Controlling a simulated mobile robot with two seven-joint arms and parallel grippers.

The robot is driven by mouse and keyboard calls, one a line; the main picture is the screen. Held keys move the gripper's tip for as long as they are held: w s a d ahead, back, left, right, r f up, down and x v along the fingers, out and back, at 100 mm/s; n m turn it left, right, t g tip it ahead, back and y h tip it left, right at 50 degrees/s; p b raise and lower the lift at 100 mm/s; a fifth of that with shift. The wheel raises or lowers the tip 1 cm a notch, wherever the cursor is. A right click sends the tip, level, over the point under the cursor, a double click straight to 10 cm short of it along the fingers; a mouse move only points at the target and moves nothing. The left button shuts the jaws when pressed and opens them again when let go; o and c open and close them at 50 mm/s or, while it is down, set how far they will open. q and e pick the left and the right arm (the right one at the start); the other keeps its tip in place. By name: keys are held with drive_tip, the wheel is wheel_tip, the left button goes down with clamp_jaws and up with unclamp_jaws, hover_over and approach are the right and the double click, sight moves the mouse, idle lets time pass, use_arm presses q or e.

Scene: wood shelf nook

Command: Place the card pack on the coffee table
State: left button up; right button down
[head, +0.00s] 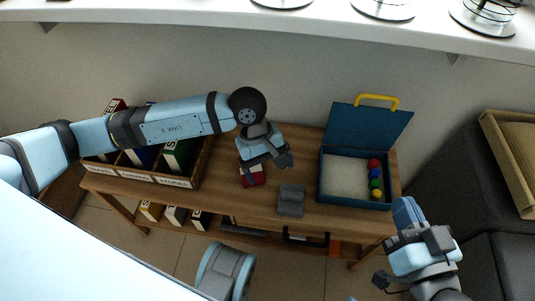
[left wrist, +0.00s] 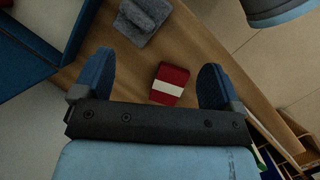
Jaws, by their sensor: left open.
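The card pack (head: 254,178), red with a white band, lies on the wooden coffee table (head: 232,196), partly hidden in the head view by my left gripper (head: 275,160). In the left wrist view the card pack (left wrist: 170,84) lies flat on the wood, between and beyond the two blue fingers of my left gripper (left wrist: 154,68). Those fingers are apart and empty, and the pack appears below them, not gripped. My right gripper (head: 385,280) is at the lower right, off the table's front edge; its fingers are not clear.
A grey folded item (head: 290,200) lies right of the pack. An open blue case (head: 357,203) with several coloured balls stands on the right. A divided wooden organizer (head: 190,180) with books stands on the left. A white shelf (head: 330,29) overhangs the back.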

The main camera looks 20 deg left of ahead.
use_arm(q)
drive_tip(key=s+d+r+n+g+h, duration=0.3)
drive_tip(key=s+d+r+n+h, duration=0.65)
drive_tip(key=d, duration=0.45)
wheel_tip(320, 180, up, 11)
drive_tip(key=w+a+n+t+h, duration=0.2)
drive_tip(key=n+t+h, duration=0.8)
drive_tip(key=n, duration=0.6)
drive_tip(key=a+f+n+t+y, duration=0.2)
drive_tip(key=n+t+y, duration=0.1)
drive_tip(key=n, duration=0.8)
drive_tip(key=w+a+f+n+t+y, duration=0.1)
drive_tip(key=a+f+n+t+y, duration=0.2)
drive_tip(key=n+y, duration=0.3)
drive_tip(key=a+f+n+t+y, duration=0.2)
drive_tip(key=n+y, duration=0.3)
drive_tip(key=n, duration=1.2)
drive_tip(key=shift+w+a+f+t, duration=0.25)
drive_tip(key=shift+f+t, duration=0.25)
drive_tip(key=shift+t, duration=0.3)
drive_tip(key=shift+y, duration=0.25)
